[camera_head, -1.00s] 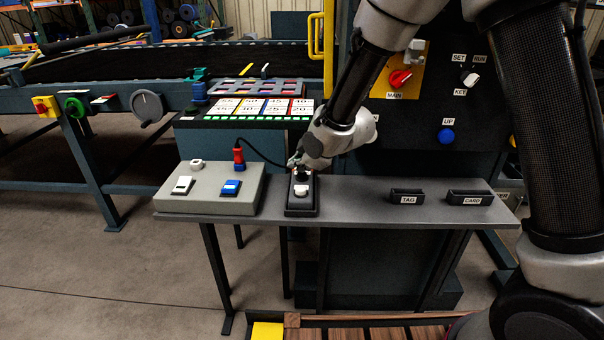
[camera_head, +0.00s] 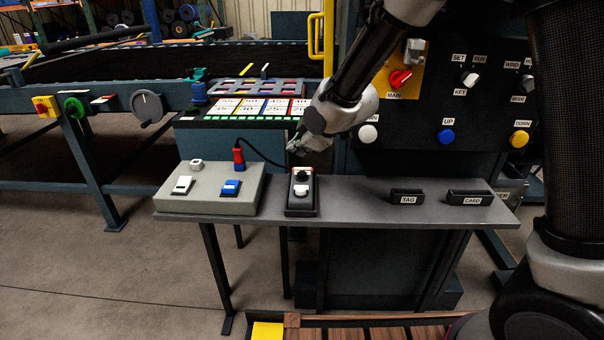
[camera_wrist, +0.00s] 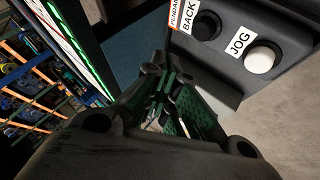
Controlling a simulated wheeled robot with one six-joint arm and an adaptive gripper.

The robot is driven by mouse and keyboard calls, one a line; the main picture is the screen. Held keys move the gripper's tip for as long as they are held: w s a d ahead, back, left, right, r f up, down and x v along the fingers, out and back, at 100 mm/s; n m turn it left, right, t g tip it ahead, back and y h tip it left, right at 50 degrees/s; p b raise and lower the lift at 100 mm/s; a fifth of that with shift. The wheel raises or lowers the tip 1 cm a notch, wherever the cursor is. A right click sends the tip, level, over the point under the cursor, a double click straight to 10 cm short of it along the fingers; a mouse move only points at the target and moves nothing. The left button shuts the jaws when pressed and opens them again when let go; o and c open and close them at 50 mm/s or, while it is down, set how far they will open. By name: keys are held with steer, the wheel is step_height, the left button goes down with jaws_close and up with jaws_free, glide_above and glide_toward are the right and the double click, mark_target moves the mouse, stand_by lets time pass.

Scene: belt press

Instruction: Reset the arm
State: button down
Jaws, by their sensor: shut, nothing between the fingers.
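My gripper (camera_head: 298,149) is shut and empty, in the air just above and behind the small pendant box (camera_head: 301,208) on the grey shelf. In the wrist view my gripper (camera_wrist: 158,76) points down past the pendant's side, with its fingers together. The pendant has a black BACK button (camera_wrist: 205,26) and a white JOG button (camera_wrist: 260,60), both in plain sight. My gripper is apart from both buttons. My arm reaches in from the upper right of the head view.
TAG (camera_head: 407,197) and CARD (camera_head: 470,198) holders lie to the right. A dark panel with a red MAIN knob (camera_head: 399,78) and blue UP button (camera_head: 446,136) rises behind.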

steer(key=shift+r, duration=0.55)
steer(key=s+d+f+m+g+h, duration=0.1)
steer(key=s+d+f, duration=0.1)
steer(key=s+d+f+m+g+h, duration=0.1)
steer(key=s+d+f+m, duration=0.1)
steer(key=shift+s+d+f+h, duration=0.3)
steer(key=shift+s+d+f, duration=0.05)
steer(key=shift+f, duration=0.05)
steer(key=s+d+r+m+h, duration=0.1)
steer(key=s+d+r+m, duration=0.3)
steer(key=s+d, duration=0.4)
steer(key=s+d+r+m+h, duration=0.1)
steer(key=s+d+r+m, duration=0.4)
steer(key=d, duration=0.9)
steer(key=s+d+r+m+h, duration=0.1)
steer(key=s+d+r+m, duration=0.4)
steer(key=s+d, duration=0.6)
step_height(320, 180, up, 3)
steer(key=shift+s+f+g, duration=0.1)
steer(key=shift+s+g, duration=0.2)
steer(key=shift+s, duration=0.5)
